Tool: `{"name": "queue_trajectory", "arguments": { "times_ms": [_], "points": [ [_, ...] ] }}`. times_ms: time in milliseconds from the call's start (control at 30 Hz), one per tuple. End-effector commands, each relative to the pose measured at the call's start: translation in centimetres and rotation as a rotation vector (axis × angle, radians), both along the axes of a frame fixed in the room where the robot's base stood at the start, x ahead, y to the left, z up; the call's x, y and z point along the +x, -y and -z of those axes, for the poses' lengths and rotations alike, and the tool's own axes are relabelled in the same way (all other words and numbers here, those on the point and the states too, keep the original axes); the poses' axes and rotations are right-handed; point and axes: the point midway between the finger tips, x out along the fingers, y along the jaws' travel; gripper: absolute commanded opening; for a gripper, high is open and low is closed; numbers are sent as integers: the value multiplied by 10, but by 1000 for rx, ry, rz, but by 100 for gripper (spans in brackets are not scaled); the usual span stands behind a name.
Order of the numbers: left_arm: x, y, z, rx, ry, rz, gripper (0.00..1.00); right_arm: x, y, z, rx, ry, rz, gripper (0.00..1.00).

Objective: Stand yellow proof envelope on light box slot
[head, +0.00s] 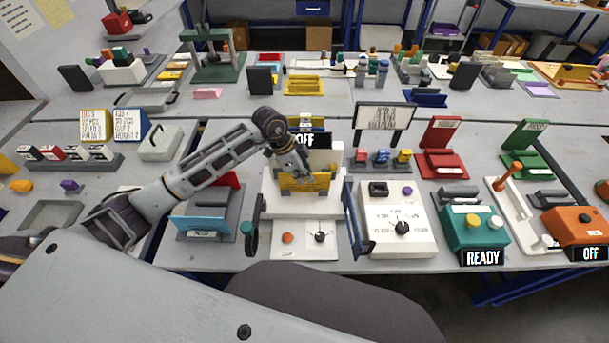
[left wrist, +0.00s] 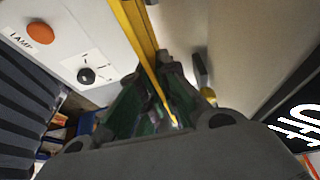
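The yellow proof envelope (head: 318,183) stands upright against the front of the white light box (head: 272,200). Its lower edge is at or just above the ledge; I cannot tell whether it sits in the slot. My left gripper (head: 302,172) reaches down to the envelope's upper part from above. In the left wrist view, the envelope (left wrist: 138,32) appears edge-on as a thin yellow strip running between the fingers (left wrist: 155,92), which are closed on it. The light box display (head: 307,140) reads OFF. My right gripper is not in view.
In front of the light box lies a panel with an orange lamp button (head: 288,238) and black dial (head: 320,237). A blue folder rack (head: 205,222) stands left, and a white dial box (head: 397,218) right. Devices crowd the bench behind.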

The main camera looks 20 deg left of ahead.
Motion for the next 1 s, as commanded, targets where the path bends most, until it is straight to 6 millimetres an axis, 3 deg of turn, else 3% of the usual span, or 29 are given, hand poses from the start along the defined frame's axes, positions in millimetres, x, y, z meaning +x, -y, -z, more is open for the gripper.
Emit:
{"name": "queue_trajectory", "arguments": {
  "times_ms": [33, 233, 667, 1000],
  "points": [
    [0, 0, 2, 1, 0, 0, 0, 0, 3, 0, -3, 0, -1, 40],
    [0, 0, 1, 1, 0, 0, 27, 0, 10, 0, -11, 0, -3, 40],
    [0, 0, -2, 0, 1, 0, 27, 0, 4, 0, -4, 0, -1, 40],
    [-2, -12, -31, 1, 4, -2, 27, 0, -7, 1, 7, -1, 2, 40]
  ]
}}
